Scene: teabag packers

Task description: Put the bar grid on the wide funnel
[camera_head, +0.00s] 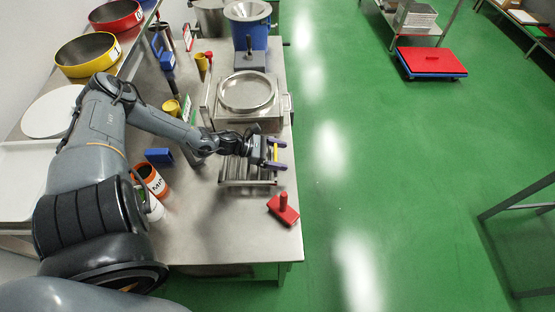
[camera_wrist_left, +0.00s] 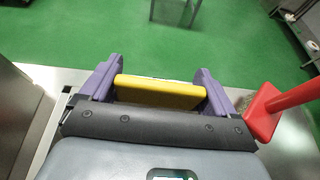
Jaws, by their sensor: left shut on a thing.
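My left gripper (camera_head: 276,152) has purple fingers and is over the right edge of the metal table. It is shut on a flat yellow piece (camera_wrist_left: 160,92), which spans the gap between the fingers in the left wrist view. A metal bar grid (camera_head: 248,174) with several parallel bars is beside and below this gripper, partly hidden by it. I cannot tell whether the yellow piece is joined to the grid. A wide grey funnel-like bowl (camera_head: 247,10) sits on a blue body at the far end of the table. My right gripper is not in view.
A round metal pan (camera_head: 246,92) on a steel frame stands beyond the gripper. A red block with an upright handle (camera_head: 283,208) is at the table's right edge. Orange-and-white containers (camera_head: 151,181) and a blue block (camera_head: 159,156) are left of the grid. The table's near part is clear.

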